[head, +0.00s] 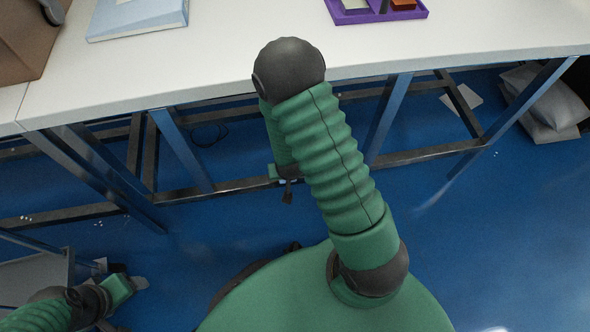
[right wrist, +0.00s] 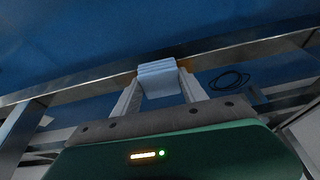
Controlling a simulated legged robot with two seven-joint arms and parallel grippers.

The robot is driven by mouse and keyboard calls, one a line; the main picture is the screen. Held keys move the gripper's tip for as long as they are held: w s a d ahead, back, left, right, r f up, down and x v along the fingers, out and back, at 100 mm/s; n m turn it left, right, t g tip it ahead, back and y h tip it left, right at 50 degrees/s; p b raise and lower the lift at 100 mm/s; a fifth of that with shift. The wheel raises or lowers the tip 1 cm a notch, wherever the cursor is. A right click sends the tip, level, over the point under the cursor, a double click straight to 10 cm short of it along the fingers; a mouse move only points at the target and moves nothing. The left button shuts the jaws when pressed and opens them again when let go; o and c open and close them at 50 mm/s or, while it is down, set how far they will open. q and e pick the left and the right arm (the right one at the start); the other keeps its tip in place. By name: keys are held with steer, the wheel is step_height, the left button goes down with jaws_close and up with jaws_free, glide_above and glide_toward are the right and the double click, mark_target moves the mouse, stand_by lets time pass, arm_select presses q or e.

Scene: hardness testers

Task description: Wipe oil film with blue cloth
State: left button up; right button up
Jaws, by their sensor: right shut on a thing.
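A folded light blue cloth (right wrist: 158,78) is pinched between the two pale fingers of my right gripper (right wrist: 160,88) in the right wrist view. The blue floor and a metal table frame show behind it. In the head view my right arm bends at a dark elbow over the table's front edge, and its forearm hangs down in front of the table. The right fingers and the cloth are hidden there. My left gripper (head: 140,283) is at the lower left, low and away from the table; its fingers are too small to read. I cannot make out an oil film.
A white table (head: 220,55) spans the top, with metal legs and rails beneath. On it are a purple tray (head: 405,15) with small items, a flat light blue object (head: 135,20) and a brown box (head: 35,40). Pale sacks (head: 545,100) lie under the table at right.

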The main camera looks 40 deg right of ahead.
steer(key=shift+w+a, duration=0.35)
steer(key=shift+a, duration=0.25)
steer(key=shift+w+a+r+p, duration=0.1)
steer(key=shift+w+a+p, duration=0.3)
steer(key=shift+a, duration=0.2)
steer(key=shift+w+a+r+p, duration=0.1)
steer(key=shift+w+a+p, duration=0.25)
steer(key=shift+a, duration=0.25)
steer(key=shift+w+a+f, duration=0.15)
steer(key=shift+w+a, duration=0.15)
steer(key=shift+a, duration=0.25)
step_height(320, 180, up, 6)
steer(key=p, duration=0.6)
step_height(320, 180, up, 3)
steer(key=p, duration=0.3)
